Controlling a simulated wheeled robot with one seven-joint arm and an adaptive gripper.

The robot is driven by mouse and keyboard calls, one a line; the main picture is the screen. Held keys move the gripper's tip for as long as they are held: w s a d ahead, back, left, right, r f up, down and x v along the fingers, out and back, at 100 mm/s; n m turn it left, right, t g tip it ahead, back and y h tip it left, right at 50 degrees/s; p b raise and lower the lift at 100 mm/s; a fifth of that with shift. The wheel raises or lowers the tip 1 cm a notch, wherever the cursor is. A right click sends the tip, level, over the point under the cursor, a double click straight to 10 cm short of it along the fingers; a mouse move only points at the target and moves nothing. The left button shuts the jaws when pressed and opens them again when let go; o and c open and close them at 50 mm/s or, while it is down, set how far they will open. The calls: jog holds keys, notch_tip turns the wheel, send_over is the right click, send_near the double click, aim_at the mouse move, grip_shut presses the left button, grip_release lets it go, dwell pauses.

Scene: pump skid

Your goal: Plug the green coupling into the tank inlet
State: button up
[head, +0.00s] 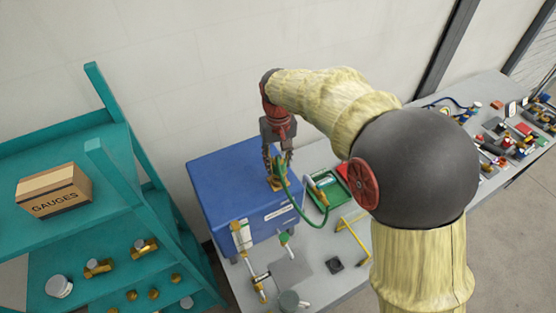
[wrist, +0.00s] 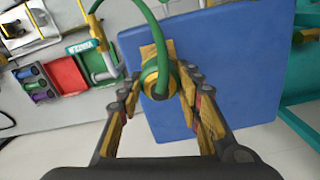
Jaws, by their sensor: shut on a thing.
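My gripper (head: 277,165) is above the blue tank (head: 222,185), pointing down. It is shut on the green coupling (wrist: 155,76), a brass-coloured fitting on the end of a green hose (wrist: 146,16). The coupling sits between the finger pads of my gripper (wrist: 160,88) in the wrist view. In the head view the green hose (head: 297,208) loops from the gripper down the tank's right side. I cannot tell which fitting is the tank inlet, nor whether the coupling touches the tank.
A white pipe with brass fittings (head: 242,237) stands at the tank's front. A green tray (head: 333,190) and a yellow bracket (head: 352,222) are to its right. A teal shelf (head: 60,225) with a gauges box (head: 53,190) stands at left. Parts crowd the bench's far right.

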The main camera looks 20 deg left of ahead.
jog(key=shift+f+b, duration=0.7)
jog(key=shift+f, duration=0.65)
dwell(0.3)
jog(key=o, duration=1.4)
notch_tip(320, 180, up, 12)
jog(key=shift+r, duration=0.1)
